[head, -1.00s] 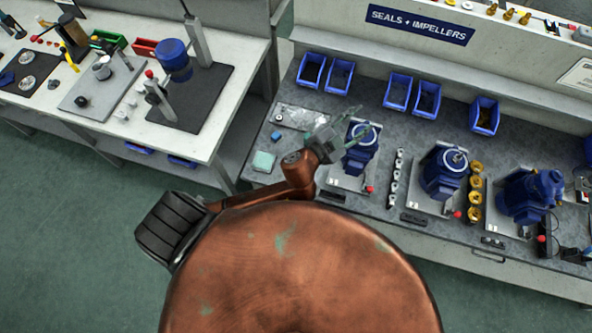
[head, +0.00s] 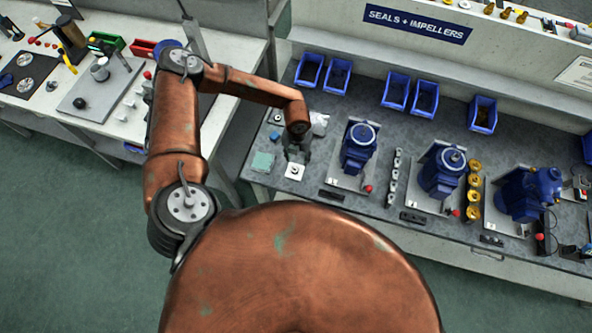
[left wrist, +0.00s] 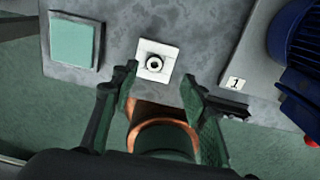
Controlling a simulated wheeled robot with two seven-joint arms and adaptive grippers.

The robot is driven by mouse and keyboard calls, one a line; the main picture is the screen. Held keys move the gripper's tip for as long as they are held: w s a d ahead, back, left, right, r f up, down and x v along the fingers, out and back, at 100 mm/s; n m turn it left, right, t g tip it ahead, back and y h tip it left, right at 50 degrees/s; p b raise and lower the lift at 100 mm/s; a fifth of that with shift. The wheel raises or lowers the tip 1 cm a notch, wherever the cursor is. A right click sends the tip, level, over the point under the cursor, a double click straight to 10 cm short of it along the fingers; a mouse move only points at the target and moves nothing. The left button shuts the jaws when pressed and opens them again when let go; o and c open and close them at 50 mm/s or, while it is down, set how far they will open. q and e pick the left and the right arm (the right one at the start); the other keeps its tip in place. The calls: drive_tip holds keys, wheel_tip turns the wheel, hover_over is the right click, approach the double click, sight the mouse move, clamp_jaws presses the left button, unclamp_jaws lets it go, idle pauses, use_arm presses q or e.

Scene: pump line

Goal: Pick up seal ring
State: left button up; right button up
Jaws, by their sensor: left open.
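The seal ring (left wrist: 154,64) is a small dark ring with a pale centre. It lies on a white square pad (left wrist: 146,73) on the grey bench, and the pad also shows in the head view (head: 292,176). My left gripper (left wrist: 159,84) is open and empty. Its two fingertips stand apart on either side of the pad's near part in the left wrist view, with the ring a little beyond them. In the head view the left gripper (head: 297,156) hangs just behind the pad. My right gripper is in neither view.
A pale green square (left wrist: 75,44) lies left of the pad. A blue pump (head: 358,148) stands on a plate to the right, marked 1 in the wrist view. Blue bins (head: 338,76) line the back. The bench's front edge is close to the pad.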

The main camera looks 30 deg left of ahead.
sight(295, 169)
use_arm(q)
drive_tip(key=f, duration=0.5)
drive_tip(key=s+f, duration=0.1)
drive_tip(key=f, duration=0.1)
drive_tip(key=shift+a+f, duration=0.2)
drive_tip(key=shift+f, duration=0.1)
drive_tip(key=shift+c, duration=0.2)
drive_tip(key=c, duration=0.9)
drive_tip(key=shift+r, duration=0.1)
drive_tip(key=shift+r, duration=0.5)
drive_tip(key=shift+s+r+p, duration=0.2)
drive_tip(key=shift+r+p, duration=0.1)
drive_tip(key=shift+r, duration=0.95)
drive_tip(key=s+r, duration=0.9)
drive_tip(key=s, duration=0.4)
drive_tip(key=shift+s+a+r+b, duration=0.2)
drive_tip(key=shift+s+a+b, duration=0.05)
drive_tip(key=shift+s+b, duration=0.1)
